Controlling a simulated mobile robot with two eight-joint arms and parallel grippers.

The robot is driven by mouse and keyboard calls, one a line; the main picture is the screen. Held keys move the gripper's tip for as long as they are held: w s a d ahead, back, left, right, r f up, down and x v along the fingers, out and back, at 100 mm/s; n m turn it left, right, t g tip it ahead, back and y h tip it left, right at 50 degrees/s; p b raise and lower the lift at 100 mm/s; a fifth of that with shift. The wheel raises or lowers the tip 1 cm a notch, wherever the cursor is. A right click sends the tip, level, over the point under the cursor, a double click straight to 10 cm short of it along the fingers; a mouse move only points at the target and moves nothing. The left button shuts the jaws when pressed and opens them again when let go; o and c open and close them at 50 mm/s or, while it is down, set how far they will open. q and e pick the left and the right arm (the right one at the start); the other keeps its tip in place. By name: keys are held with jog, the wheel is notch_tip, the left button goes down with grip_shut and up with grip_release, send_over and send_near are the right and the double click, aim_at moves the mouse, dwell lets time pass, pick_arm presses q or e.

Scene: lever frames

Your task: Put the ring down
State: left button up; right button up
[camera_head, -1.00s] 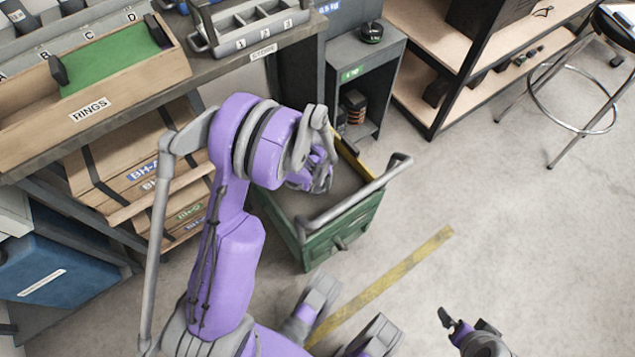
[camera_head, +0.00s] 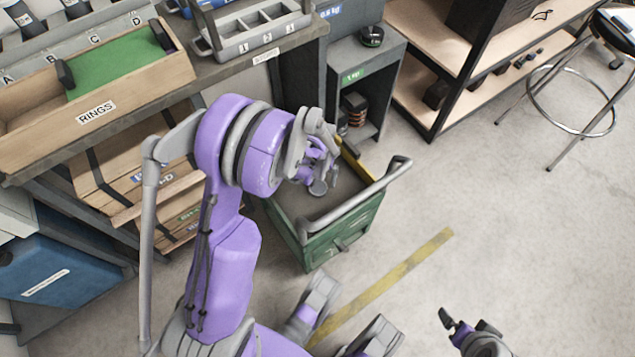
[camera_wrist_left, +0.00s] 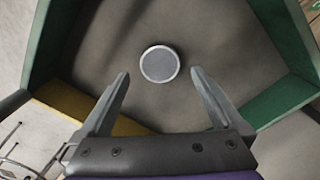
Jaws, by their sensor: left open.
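A round grey piece with a paler rim, which looks like the ring (camera_wrist_left: 160,64), shows in the left wrist view over the grey floor of a green open-topped cart (camera_head: 335,238). It lies beyond and between my left fingertips, apart from both. In the head view a small grey disc (camera_head: 318,188) shows just under my left gripper (camera_head: 325,178), inside the cart's walls. My left gripper is open and empty, and its two fingers spread wide in the wrist view (camera_wrist_left: 158,88). My right gripper (camera_head: 456,326) is at the lower right, over the floor, only partly visible.
The cart has a grey handle bar (camera_head: 360,198) and a yellow inner edge. A wooden tray marked RINGS (camera_head: 140,88) with green lining sits on the bench at upper left. A grey cabinet (camera_head: 372,72) stands behind the cart.

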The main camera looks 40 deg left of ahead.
aim_at(318, 187)
pick_arm(q)
notch_tip(318, 187, up, 8)
jog(key=p, duration=0.2)
dwell(0.3)
